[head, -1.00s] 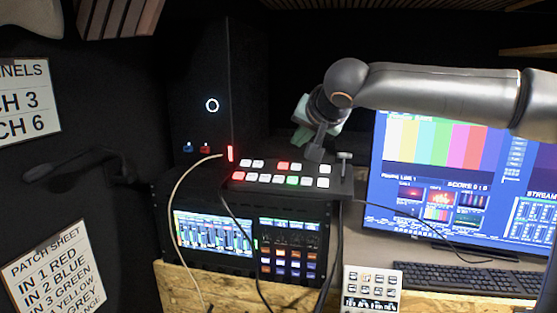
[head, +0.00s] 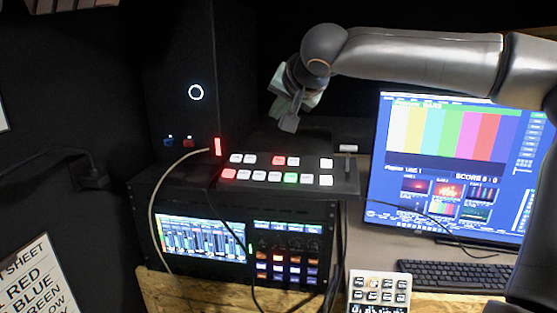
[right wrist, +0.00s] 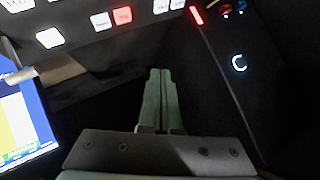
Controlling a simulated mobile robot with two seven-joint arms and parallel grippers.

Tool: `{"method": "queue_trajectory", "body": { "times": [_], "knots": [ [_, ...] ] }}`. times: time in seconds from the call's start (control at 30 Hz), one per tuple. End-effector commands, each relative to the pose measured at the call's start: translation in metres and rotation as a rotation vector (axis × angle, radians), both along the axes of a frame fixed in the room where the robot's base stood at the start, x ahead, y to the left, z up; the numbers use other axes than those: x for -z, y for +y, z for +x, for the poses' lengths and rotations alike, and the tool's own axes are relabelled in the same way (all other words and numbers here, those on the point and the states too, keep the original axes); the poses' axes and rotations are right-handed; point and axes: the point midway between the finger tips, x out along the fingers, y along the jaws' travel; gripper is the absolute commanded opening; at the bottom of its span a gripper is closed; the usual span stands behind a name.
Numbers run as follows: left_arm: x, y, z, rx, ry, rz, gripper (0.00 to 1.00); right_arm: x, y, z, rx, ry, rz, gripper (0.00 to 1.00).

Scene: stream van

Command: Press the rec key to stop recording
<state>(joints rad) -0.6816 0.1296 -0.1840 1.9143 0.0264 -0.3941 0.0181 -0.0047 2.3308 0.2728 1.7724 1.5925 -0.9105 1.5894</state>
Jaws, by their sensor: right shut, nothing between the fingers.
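A black switcher panel (head: 340,184) with two rows of lit white, red and green keys lies on top of the rack unit. A small white keypad (head: 380,292) with several keys shows at the bottom edge of the head view. The key labels are too small to read, so I cannot tell which one is the rec key. My right gripper (head: 289,124) is shut and empty, raised above and behind the panel's back edge. In the right wrist view its green fingers (right wrist: 157,98) are together, with the panel's red key (right wrist: 122,16) beyond. My left gripper is not in view.
A monitor (head: 450,165) with colour bars stands right of the panel, with a keyboard (head: 455,276) before it. A dark tower (head: 180,60) with a glowing ring stands behind left. A glowing red light (head: 217,146) is at the panel's left.

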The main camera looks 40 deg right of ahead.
Motion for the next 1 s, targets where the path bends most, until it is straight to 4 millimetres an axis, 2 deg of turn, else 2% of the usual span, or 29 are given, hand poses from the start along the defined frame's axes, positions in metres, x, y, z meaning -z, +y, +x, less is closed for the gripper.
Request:
{"method": "queue_trajectory", "body": {
  "times": [0.27,0.6,0.8,1.0],
  "knots": [
    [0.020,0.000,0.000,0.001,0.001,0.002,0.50,0.023,-0.004,0.003,0.001,0.002,0.000,0.00],
    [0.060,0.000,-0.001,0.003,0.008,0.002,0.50,0.070,-0.013,0.010,0.001,0.002,0.000,0.00],
    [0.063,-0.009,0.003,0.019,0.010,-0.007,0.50,0.085,-0.016,0.013,0.000,0.001,0.000,0.00],
    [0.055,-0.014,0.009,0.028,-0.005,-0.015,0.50,0.085,-0.017,0.013,0.000,0.001,0.000,0.00]
  ]
}}
